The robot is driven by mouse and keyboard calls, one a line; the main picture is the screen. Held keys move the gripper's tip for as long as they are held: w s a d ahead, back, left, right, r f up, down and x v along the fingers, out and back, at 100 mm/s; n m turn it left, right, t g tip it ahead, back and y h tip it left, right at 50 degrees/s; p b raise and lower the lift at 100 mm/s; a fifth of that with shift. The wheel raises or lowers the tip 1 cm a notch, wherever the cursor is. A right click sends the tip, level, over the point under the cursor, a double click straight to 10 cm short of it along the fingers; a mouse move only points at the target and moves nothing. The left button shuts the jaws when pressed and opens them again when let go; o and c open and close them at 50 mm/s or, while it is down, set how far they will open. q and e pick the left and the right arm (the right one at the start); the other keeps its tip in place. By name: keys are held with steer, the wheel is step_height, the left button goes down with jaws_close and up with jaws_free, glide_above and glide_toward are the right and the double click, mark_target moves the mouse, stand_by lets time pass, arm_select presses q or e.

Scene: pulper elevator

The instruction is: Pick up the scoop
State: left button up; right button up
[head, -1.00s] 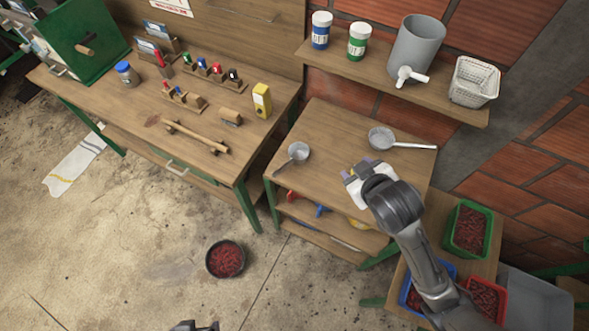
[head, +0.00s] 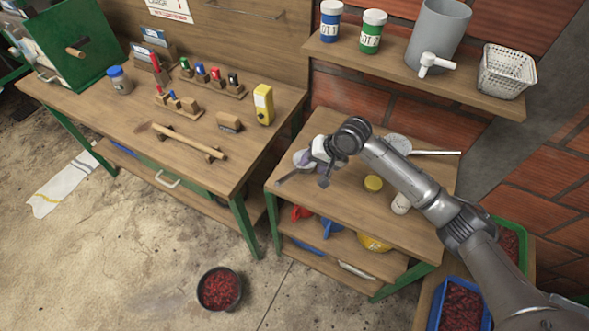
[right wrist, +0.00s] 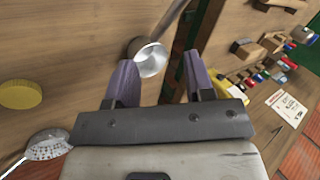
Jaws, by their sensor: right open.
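The metal scoop (head: 285,178) lies on the small wooden table, mostly hidden behind my right gripper in the head view. In the right wrist view its round bowl (right wrist: 150,60) shows just beyond the fingertips, with the handle running up and right. My right gripper (right wrist: 159,64) is open, its two purple fingers on either side of the bowl in that view. Nothing is held; I cannot tell whether the fingers touch the scoop. In the head view the right gripper (head: 311,162) is over the table's left part. My left gripper is not in view.
A perforated strainer (head: 398,143) lies at the table's back right; a yellow lid (head: 373,183) and a white container (head: 400,203) lie nearer. A shelf (head: 400,66) hangs behind. The workbench (head: 110,107) stands left, and a dark bowl of red fruit (head: 219,289) is on the floor.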

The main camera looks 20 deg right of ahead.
mark_target(287, 177)
steer(key=w+a+f+m, duration=0.1)
steer(key=a+f+m, duration=0.1)
steer(key=w+a+f+m+y+b, duration=0.1)
steer(key=f+m, duration=0.1)
steer(key=m, duration=0.1)
steer(key=w+a+f+m+b, duration=0.1)
steer(key=a+f+m, duration=0.1)
steer(key=shift+a+f+m, duration=0.15)
steer(key=shift+a+m, duration=0.2)
steer(key=shift+m, duration=0.05)
steer(key=shift+b+x, duration=0.85)
steer(key=shift+x, duration=1.8)
steer(key=shift+c, duration=0.2)
jaws_close()
